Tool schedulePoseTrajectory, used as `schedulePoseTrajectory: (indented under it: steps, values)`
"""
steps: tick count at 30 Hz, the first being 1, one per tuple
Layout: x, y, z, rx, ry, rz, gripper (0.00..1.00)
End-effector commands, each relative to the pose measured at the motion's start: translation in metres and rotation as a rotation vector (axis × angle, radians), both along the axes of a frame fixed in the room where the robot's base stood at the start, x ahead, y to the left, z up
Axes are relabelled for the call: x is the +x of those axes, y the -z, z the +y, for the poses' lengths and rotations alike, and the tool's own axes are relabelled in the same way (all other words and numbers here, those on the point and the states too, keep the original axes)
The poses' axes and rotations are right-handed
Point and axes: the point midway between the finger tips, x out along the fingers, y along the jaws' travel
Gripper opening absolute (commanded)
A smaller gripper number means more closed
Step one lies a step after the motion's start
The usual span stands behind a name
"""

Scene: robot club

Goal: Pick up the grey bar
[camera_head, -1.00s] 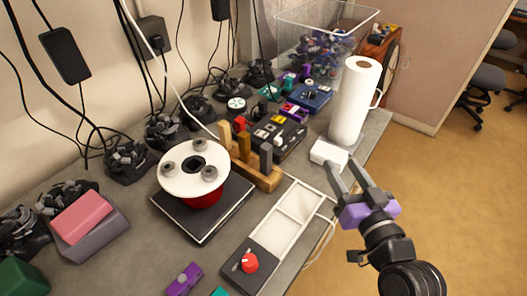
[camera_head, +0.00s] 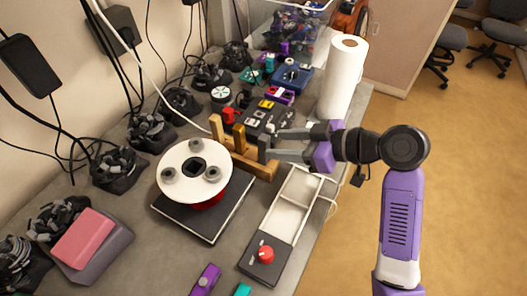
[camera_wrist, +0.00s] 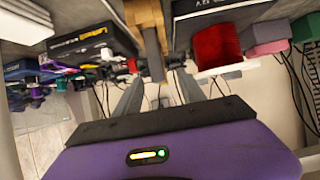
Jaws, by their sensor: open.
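The grey bar (camera_head: 263,148) stands upright at the near right end of a wooden stand (camera_head: 262,172). Two wooden-coloured bars (camera_head: 239,139) stand in the same row to its left. My gripper (camera_head: 272,145) reaches in from the right with its fingers spread, their tips close to the grey bar, one on its far side and one on its near side. I cannot tell whether they touch it.
A turntable-like device with a white disc (camera_head: 193,158) stands left of the stand. A white tray (camera_head: 297,200) and a dark box with a red knob (camera_head: 265,254) lie in front. A paper towel roll (camera_head: 343,80) stands behind my gripper. Dark cases and tools fill the back.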

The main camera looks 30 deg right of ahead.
Motion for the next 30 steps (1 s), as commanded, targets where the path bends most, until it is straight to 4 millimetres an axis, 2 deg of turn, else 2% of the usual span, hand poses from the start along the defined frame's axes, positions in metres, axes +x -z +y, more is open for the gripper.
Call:
schedulePoseTrajectory:
  steps: [12, 22, 23, 27, 30]
  values:
    - [0.04, 0.021, 0.023, 0.001, 0.002, 0.002, 0.47]
    - [0.046, 0.026, 0.027, 0.0, 0.004, 0.0, 0.47]
    - [0.046, 0.026, 0.027, 0.0, 0.004, 0.0, 0.43]
    - [0.046, 0.026, 0.027, 0.0, 0.004, 0.0, 0.16]
    - [0.046, 0.026, 0.027, 0.0, 0.004, 0.0, 0.0]
